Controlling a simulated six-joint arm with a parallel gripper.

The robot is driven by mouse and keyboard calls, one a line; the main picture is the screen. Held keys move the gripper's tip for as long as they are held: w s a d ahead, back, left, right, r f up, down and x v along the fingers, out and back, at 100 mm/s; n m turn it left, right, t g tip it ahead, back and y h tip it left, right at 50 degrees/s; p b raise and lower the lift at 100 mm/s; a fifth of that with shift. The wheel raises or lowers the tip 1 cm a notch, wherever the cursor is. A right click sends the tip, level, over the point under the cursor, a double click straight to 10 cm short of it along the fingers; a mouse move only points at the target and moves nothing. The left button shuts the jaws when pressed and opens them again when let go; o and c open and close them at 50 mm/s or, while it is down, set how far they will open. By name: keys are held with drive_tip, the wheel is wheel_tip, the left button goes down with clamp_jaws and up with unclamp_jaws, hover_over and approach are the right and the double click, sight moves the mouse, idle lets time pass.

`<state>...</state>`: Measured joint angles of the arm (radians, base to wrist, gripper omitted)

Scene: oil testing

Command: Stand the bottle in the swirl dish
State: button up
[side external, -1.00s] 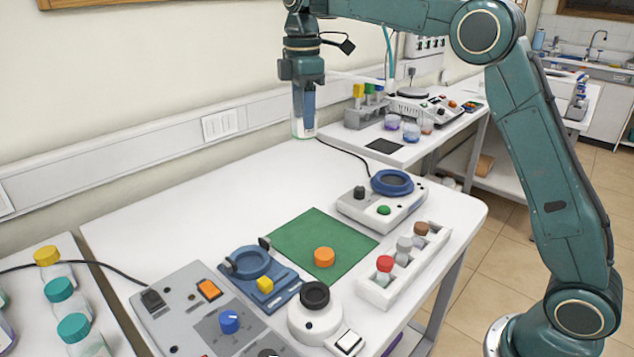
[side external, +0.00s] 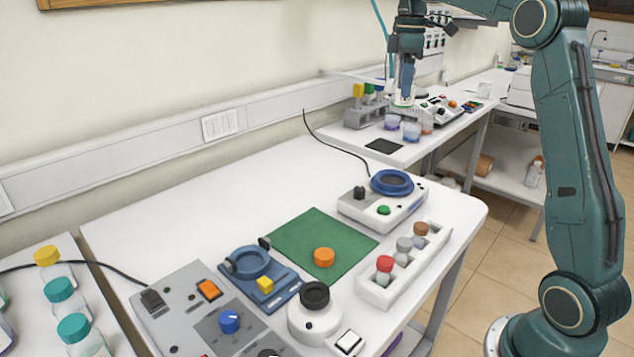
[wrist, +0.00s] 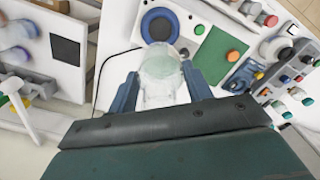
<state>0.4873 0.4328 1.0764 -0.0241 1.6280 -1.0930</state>
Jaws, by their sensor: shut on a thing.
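My gripper (side external: 406,82) is shut on a clear, pale bottle (wrist: 160,82), seen between its two fingers in the wrist view. In the side view the bottle's lower end (side external: 401,105) shows below the fingers, in front of the back bench's devices. It looks roughly upright and held in the air. The swirl dish (side external: 392,182) is a blue ring on a white device with a green button, at the far right of the front table. The dish also shows in the wrist view (wrist: 160,27), just beyond the bottle. Nothing stands in it.
A green mat (side external: 318,232) with an orange cap lies beside the white device. A white rack (side external: 392,283) of capped vials stands on the right. A blue holder (side external: 280,294) and a grey control box are nearer. The table's back left is clear.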

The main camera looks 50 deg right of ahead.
wheel_tip(320, 180, down, 16)
drive_tip(key=shift+r, duration=0.15)
idle(0.7)
drive_tip(key=shift+f, duration=2.15)
drive_tip(key=o, duration=1.1)
drive_tip(key=shift+f, duration=0.1)
drive_tip(key=shift+c, duration=0.2)
wheel_tip(320, 180, up, 12)
